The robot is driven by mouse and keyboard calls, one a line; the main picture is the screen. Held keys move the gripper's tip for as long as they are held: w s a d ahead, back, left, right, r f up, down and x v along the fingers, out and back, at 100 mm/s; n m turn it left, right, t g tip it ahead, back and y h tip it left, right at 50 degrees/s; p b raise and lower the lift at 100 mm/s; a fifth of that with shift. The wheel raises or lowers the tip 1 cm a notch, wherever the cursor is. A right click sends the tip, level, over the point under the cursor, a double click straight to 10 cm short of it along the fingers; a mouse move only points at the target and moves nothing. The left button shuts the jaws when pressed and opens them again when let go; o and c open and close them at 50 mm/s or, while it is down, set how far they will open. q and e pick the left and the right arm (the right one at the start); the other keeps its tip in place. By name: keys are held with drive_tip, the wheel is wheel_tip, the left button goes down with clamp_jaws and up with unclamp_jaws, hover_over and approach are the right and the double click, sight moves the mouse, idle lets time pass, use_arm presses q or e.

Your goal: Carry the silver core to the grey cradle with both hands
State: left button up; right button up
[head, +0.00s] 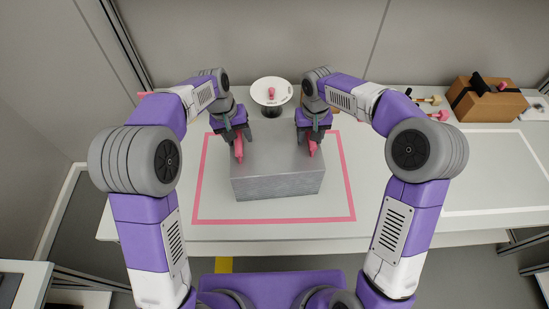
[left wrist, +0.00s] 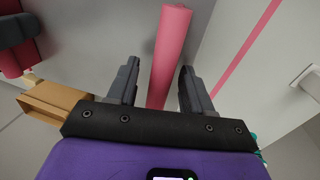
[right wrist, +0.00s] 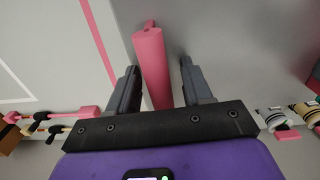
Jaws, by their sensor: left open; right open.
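The silver core (head: 277,186) is a grey metallic block on the white table, inside a pink outlined rectangle. It has a pink bar handle at each end. My left gripper (head: 238,140) is open at the left handle (head: 239,150); in the left wrist view that handle (left wrist: 168,50) lies between the open fingers (left wrist: 157,78). My right gripper (head: 309,136) is open at the right handle (head: 313,148); in the right wrist view that handle (right wrist: 151,65) lies between the open fingers (right wrist: 157,76). I cannot make out a grey cradle.
A white round dish (head: 271,91) with a pink item stands behind the core. A brown box (head: 487,100) with a black strap sits at the back right, beside pink-headed tools (head: 438,114). The table right of the pink outline is mostly clear.

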use_arm(q)
clamp_jaws()
use_arm(e)
clamp_jaws()
idle(1.3)
